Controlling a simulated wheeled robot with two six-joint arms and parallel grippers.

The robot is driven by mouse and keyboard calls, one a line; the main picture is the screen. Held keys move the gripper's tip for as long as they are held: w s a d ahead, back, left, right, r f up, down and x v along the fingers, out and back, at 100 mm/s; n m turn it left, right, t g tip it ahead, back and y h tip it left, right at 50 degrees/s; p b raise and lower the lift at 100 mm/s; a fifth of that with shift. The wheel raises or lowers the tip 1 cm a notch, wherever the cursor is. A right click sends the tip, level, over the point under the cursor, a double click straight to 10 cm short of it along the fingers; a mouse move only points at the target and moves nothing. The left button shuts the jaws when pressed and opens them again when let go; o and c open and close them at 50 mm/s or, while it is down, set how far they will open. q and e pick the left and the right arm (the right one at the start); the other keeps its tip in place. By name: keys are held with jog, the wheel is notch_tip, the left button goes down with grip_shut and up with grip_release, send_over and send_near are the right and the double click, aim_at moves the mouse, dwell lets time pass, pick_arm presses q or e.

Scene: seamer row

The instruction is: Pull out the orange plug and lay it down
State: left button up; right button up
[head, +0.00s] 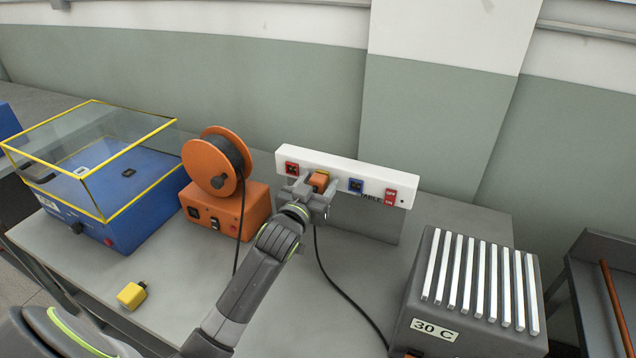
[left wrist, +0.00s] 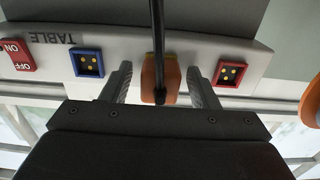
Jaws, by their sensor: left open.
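The orange plug (head: 319,181) sits in the white socket strip (head: 383,177), between a red-framed socket and a blue-framed socket. In the left wrist view the plug (left wrist: 171,80) shows with its black cable running up the picture. My left gripper (head: 309,190) is at the strip with its jaws open. In the left wrist view the two fingers of my left gripper (left wrist: 160,86) stand on either side of the plug, with a gap on each side. My right gripper is not in view.
A yellow plug (head: 132,295) lies on the grey table (head: 178,318). An orange cable reel unit (head: 238,208) and a blue machine with a clear cover (head: 115,205) stand left. A slatted grey box (head: 425,325) stands at right front. The black cable (head: 338,286) crosses the table.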

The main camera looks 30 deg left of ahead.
pick_arm(q)
jog(key=shift+p, duration=0.3)
dwell(0.5)
grip_shut()
jog(key=shift+s, duration=0.1)
